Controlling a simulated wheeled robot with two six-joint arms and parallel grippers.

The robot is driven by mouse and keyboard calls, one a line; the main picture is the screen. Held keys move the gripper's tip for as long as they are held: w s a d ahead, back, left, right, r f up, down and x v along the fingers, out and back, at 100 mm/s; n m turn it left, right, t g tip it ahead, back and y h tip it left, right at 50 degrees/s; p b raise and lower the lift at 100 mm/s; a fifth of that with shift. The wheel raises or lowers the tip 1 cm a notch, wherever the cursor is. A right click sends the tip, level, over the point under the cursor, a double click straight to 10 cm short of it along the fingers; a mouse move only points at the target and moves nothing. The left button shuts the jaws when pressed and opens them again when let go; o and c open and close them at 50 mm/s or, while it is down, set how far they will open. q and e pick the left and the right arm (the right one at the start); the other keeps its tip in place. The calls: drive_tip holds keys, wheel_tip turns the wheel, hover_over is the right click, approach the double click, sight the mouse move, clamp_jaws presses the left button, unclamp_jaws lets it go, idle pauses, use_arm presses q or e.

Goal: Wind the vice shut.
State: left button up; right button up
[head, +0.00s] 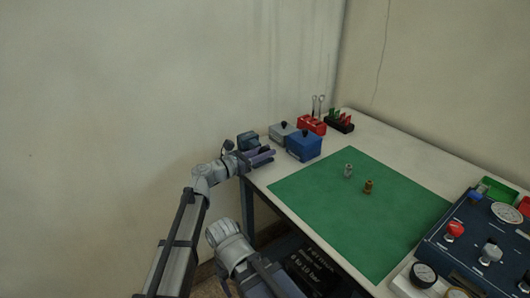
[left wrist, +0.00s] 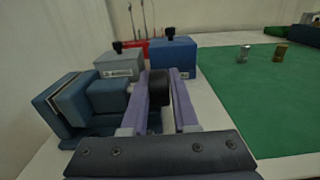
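The blue-grey vice (left wrist: 88,102) stands at the left in the left wrist view, its jaw blocks side by side. In the head view it is a small dark block (head: 247,140) at the table's far left corner, partly behind my gripper. My left gripper (left wrist: 160,92) has its two purple fingers on either side of a black upright handle knob (left wrist: 158,87). The knob fills the space between the fingers near their tips. In the head view this gripper (head: 262,157) is at the table's left edge. My right gripper is not in view.
A blue box (head: 304,146) and a grey box (head: 282,133) stand close behind the gripper. Red (head: 312,125) and black (head: 339,122) tool racks are farther back. Two small metal fittings stand on the green mat (head: 360,220). A blue gauge panel (head: 475,245) is at the right.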

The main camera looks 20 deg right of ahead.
use_arm(q)
clamp_jaws()
drive_tip(key=y+p, duration=0.1)
drive_tip(key=p, duration=0.2)
drive_tip(key=g+y+p, duration=0.1)
drive_tip(key=y+p, duration=0.1)
drive_tip(key=p, duration=0.1)
drive_tip(key=y+p, duration=0.1)
drive_tip(key=p, duration=0.2)
drive_tip(key=shift+d+r+g, duration=0.15)
drive_tip(key=shift+r+g, duration=0.15)
drive_tip(key=shift+r, duration=0.05)
drive_tip(key=shift+f+y+p, duration=0.2)
drive_tip(key=shift+y+p, duration=0.4)
drive_tip(key=shift+p, duration=0.1)
drive_tip(key=shift+f, duration=0.2)
drive_tip(key=shift+o, duration=1.1)
unclamp_jaws()
